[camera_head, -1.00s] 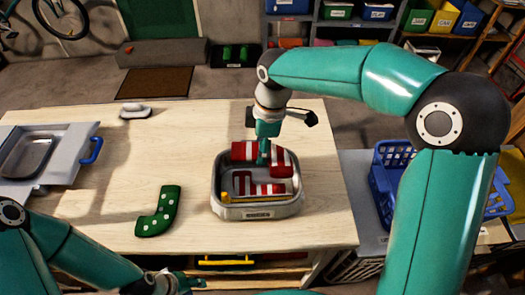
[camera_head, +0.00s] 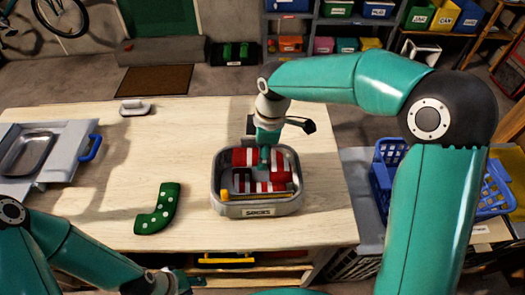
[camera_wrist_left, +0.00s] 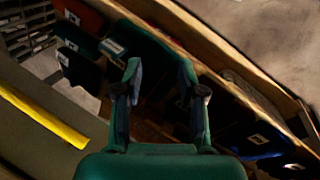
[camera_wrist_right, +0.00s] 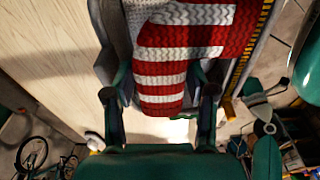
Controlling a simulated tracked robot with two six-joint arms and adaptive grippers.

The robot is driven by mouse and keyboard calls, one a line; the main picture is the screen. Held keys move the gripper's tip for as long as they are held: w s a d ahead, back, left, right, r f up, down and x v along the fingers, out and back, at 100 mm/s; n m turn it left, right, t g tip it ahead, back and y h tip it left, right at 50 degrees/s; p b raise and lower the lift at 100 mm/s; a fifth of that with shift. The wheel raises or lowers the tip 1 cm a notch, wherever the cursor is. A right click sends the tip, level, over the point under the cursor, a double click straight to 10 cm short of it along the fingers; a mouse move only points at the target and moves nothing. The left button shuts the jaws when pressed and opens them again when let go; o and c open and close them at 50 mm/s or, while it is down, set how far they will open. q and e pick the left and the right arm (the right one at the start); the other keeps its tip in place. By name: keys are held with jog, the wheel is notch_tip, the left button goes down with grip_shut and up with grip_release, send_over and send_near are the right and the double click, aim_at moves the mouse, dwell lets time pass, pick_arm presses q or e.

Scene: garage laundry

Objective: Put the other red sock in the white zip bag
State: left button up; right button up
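Two red-and-white striped socks lie inside: one at the back (camera_head: 244,157) under my right gripper, one in front (camera_head: 262,187). My right gripper (camera_head: 264,153) points down into the bag. In the right wrist view its fingers are apart, one on each side of a striped sock (camera_wrist_right: 160,75). My left gripper (camera_wrist_left: 158,70) is open and empty, low by the table's front edge.
A green dotted sock (camera_head: 157,212) lies left of the bag. A grey tray with a blue handle (camera_head: 91,148) is at the table's left, and a small brush-like object (camera_head: 135,107) at the back. A blue crate (camera_head: 386,185) stands right of the table.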

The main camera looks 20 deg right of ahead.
jog(key=o, duration=0.4)
jog(key=shift+r+p, duration=0.45)
jog(key=shift+r, duration=0.5)
jog(key=r, duration=0.3)
jog(key=d+r, duration=0.1)
jog(key=r, duration=0.7)
jog(key=shift+s+d+r, duration=0.15)
jog(key=shift+s, duration=0.05)
jog(key=shift+s, duration=0.1)
